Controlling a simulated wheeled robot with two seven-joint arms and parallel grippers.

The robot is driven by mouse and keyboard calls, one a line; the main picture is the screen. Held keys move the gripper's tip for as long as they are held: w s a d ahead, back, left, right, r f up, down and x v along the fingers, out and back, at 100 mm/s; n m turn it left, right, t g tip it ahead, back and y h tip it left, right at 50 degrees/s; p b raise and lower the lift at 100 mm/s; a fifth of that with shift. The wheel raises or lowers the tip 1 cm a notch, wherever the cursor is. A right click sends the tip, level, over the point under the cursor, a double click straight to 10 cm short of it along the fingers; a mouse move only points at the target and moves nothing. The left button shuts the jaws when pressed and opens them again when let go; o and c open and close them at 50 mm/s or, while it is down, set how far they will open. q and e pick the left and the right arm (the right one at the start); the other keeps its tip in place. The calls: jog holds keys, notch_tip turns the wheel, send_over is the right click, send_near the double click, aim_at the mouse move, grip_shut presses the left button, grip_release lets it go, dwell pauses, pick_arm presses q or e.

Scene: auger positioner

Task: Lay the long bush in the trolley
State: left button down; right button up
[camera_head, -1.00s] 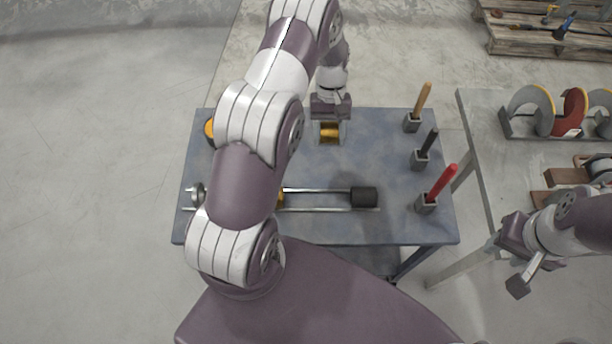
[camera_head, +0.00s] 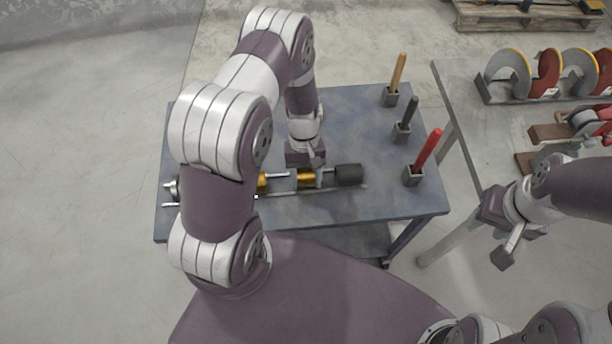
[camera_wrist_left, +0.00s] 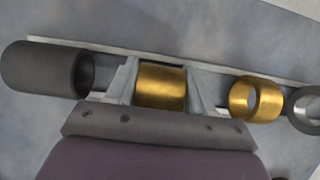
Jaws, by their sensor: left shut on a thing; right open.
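My left gripper (camera_head: 306,176) is shut on a gold bush (camera_wrist_left: 161,88), with one finger at each end of it. The bush also shows in the head view (camera_head: 305,179), in line with the parts on a pair of metal rails (camera_head: 325,191), which may be the trolley. I cannot tell whether it touches the rails. A black cylinder (camera_wrist_left: 45,70) lies to its right in the head view (camera_head: 348,174). A shorter gold bush (camera_wrist_left: 256,99) and a grey ring (camera_wrist_left: 305,108) lie on its other side. My right gripper (camera_head: 497,236) is open and empty, off the table.
Three square holders with yellow (camera_head: 398,72), black (camera_head: 408,113) and red (camera_head: 428,149) upright handles stand on the table's right side. A second bench with auger flights (camera_head: 547,72) stands further right. The table's back middle (camera_head: 345,115) is clear.

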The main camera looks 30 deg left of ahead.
pick_arm(q)
jog(key=shift+s, duration=0.1)
jog(key=shift+c, duration=2.1)
grip_release()
jog(key=shift+f, duration=0.1)
jog(key=s+v, duration=0.1)
jog(key=v, duration=1.2)
notch_tip(320, 180, up, 6)
jog(key=m+t+y, duration=0.2)
jog(key=m, duration=0.1)
send_over(306, 169)
jog(key=s+d+r+m+t, duration=0.1)
jog(key=s+r+m+t, duration=0.2)
jog(key=s, duration=0.3)
jog(key=shift+d+r+m, duration=0.3)
jog(key=shift+r, duration=0.35)
